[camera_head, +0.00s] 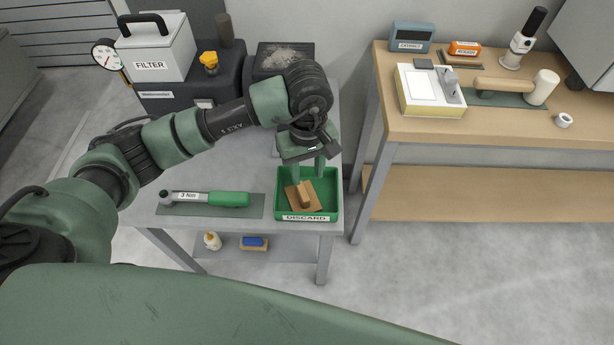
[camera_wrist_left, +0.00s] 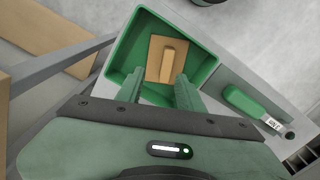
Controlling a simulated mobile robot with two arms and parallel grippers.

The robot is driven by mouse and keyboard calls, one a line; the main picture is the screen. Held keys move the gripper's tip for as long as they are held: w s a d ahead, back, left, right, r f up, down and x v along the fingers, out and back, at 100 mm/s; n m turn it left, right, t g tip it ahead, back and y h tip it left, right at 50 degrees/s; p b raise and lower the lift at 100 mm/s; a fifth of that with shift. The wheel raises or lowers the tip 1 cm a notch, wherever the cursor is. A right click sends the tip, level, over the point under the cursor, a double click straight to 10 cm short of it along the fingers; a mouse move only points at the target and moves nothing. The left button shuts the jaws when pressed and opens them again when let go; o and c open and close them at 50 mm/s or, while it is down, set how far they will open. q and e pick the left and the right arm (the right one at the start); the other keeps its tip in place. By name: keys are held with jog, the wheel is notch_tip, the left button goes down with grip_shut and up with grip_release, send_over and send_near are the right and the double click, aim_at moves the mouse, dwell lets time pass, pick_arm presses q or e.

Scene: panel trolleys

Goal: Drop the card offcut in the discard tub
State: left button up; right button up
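The card offcut (camera_head: 292,197) is a tan square with a raised block on top. It lies inside the green discard tub (camera_head: 334,205), tilted in the head view, and also shows inside the tub in the left wrist view (camera_wrist_left: 154,61). The tub, labelled DISCARD, stands at the front right of the grey table. My left gripper (camera_head: 307,171) is over the back part of the tub, its fingers pointing down. In the left wrist view its two fingers (camera_wrist_left: 158,82) are apart with nothing between them, and the offcut is clear of them. My right gripper is out of view.
A torque wrench (camera_head: 215,198) with a green handle lies on a mat left of the tub. A white FILTER box (camera_head: 155,50) and a dark tray (camera_head: 285,55) stand behind. A wooden bench (camera_head: 480,128) with tools is at the right, across a floor gap.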

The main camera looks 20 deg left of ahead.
pick_arm(q)
jog(key=shift+r+p, duration=0.55)
jog(key=shift+r, duration=1.55)
